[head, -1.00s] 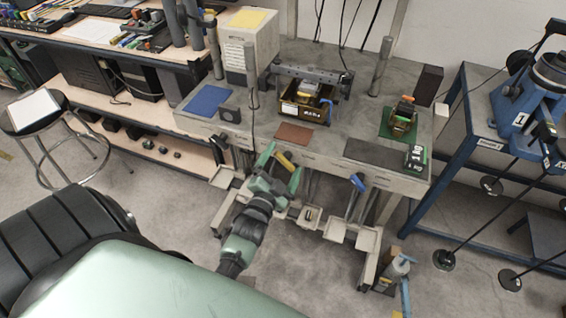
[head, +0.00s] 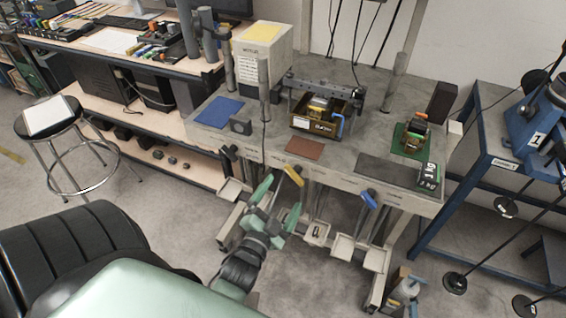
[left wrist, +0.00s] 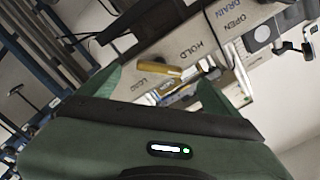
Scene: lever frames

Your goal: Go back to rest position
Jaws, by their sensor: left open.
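My left gripper (head: 278,203) is open and empty in front of the grey bench, its green fingers spread toward the bench edge. A yellow lever handle (head: 293,175) sticks out from the bench front, just past the fingertips and seemingly apart from them. A blue lever handle (head: 369,200) is farther right on the bench front. My right gripper is not in view.
A round stool (head: 47,118) stands at left. A blue-framed stand (head: 490,165) is at right. Grey trays (head: 343,248) jut out low under the bench. Floor between stool and bench is partly clear.

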